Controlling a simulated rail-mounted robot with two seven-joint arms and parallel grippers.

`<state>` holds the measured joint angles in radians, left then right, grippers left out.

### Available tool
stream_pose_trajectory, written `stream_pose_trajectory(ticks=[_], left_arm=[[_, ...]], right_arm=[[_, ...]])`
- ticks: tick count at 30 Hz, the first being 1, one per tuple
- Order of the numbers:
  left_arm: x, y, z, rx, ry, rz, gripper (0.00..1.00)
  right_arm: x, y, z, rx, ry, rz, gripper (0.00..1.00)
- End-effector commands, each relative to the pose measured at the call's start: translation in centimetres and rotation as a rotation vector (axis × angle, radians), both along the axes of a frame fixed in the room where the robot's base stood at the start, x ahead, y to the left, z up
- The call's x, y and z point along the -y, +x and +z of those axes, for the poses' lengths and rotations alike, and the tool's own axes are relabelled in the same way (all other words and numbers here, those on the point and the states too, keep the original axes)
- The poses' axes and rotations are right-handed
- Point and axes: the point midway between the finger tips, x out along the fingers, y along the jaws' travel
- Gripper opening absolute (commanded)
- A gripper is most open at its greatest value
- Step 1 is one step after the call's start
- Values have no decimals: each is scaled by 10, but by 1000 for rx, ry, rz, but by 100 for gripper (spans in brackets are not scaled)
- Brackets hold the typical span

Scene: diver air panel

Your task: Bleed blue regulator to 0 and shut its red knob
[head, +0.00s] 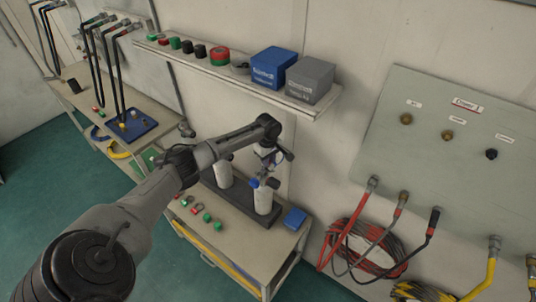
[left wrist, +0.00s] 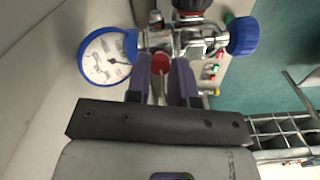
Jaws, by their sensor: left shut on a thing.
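The blue regulator sits on the right white cylinder (head: 263,201) on the bench, its blue parts (head: 272,183) partly hidden by my arm. In the left wrist view its blue-rimmed gauge (left wrist: 108,57) is at the left; I cannot read the needle for certain. A blue knob (left wrist: 243,36) is at the right of the metal body, and a dark and red fitting (left wrist: 192,5) is cut off at the top. My left gripper (left wrist: 162,72) is shut on the red knob (left wrist: 160,61), with one purple finger on each side. My right gripper is not in view.
A second white cylinder (head: 222,172) stands close on the left in the same dark base (head: 238,205). Small red and green parts (head: 208,217) and a blue box (head: 295,218) lie on the bench. A shelf (head: 240,77) with boxes overhangs behind. Hoses (head: 372,250) hang at the right.

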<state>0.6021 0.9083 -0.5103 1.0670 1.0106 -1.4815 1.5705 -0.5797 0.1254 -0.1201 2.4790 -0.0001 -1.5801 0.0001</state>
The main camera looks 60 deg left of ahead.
Motion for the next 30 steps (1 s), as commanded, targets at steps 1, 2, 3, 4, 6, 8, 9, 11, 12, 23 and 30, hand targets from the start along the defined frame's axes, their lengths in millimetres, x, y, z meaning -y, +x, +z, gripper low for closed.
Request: stream_pose_trajectory(ticks=[1,2,3,4,6,8,9,11,12,23,30], left_arm=[[2,-1,9,-4,-5,-30,0],[2,-1,9,-4,-5,-53,0],[2,-1,9,-4,-5,-87,0],[2,-1,8,-3,-5,-112,0],[2,0,7,-2,-4,-178,0],[1,0,6,-3,-3,-234,0],[1,0,5,-3,-3,-273,0],[1,0,4,-2,-3,-330,0],[1,0,4,-1,-2,-368,0],[1,0,2,-1,-2,-710,0],[0,0,1,0,-1,-938,0]], right_arm=[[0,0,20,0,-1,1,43],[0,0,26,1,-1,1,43],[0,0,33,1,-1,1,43],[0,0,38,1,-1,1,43],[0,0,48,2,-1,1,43],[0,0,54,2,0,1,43],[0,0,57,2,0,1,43],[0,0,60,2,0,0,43],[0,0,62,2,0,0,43],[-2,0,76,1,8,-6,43],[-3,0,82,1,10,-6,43]])
